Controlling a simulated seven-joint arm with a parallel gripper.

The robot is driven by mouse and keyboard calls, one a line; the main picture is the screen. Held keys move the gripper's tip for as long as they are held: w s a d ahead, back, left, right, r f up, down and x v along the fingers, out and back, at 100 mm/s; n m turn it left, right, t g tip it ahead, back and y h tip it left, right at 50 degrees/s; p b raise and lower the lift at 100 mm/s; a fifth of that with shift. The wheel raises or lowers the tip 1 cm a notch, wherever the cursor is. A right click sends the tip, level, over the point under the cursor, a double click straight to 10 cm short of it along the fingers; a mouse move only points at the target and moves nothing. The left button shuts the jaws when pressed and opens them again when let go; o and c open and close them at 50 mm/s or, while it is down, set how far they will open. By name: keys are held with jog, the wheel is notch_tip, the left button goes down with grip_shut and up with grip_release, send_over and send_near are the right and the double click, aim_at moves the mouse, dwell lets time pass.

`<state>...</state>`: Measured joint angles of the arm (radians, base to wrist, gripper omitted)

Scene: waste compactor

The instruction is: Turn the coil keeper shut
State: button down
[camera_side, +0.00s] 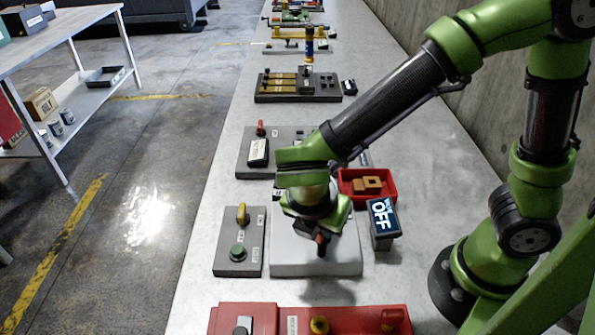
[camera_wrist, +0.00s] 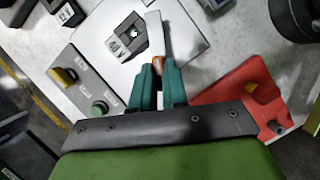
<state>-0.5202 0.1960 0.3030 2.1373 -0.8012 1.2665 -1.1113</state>
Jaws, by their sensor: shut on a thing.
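A light grey base plate (camera_side: 290,262) lies on the bench below my gripper (camera_side: 320,236). In the wrist view, a pale bar (camera_wrist: 154,34) with an orange end stands on the plate (camera_wrist: 100,30); it looks like the coil keeper. Beside the bar is a small square fitting (camera_wrist: 128,38) with a dark recess. The teal fingers of my gripper (camera_wrist: 158,66) are closed around the orange end of the bar. The fingers hide the grip itself, and my wrist hides part of the plate in the side view. I cannot tell how far the keeper is turned.
A display reading OFF (camera_side: 383,217) stands right of the plate. A red tray (camera_side: 388,192) with brown blocks is behind it. A grey box with a yellow knob and green button (camera_side: 238,250) is at left. A red panel (camera_side: 350,318) is in front.

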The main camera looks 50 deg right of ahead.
jog(key=n+t, duration=0.1)
jog(key=n, duration=0.1)
jog(key=n+t+y, duration=0.1)
jog(key=n, duration=0.2)
jog(key=shift+s+d+n, duration=0.1)
jog(key=shift+n, duration=0.2)
dwell(0.4)
jog(key=c, duration=1.1)
grip_release()
jog(key=shift+c, duration=0.2)
jog(key=v, duration=1.7)
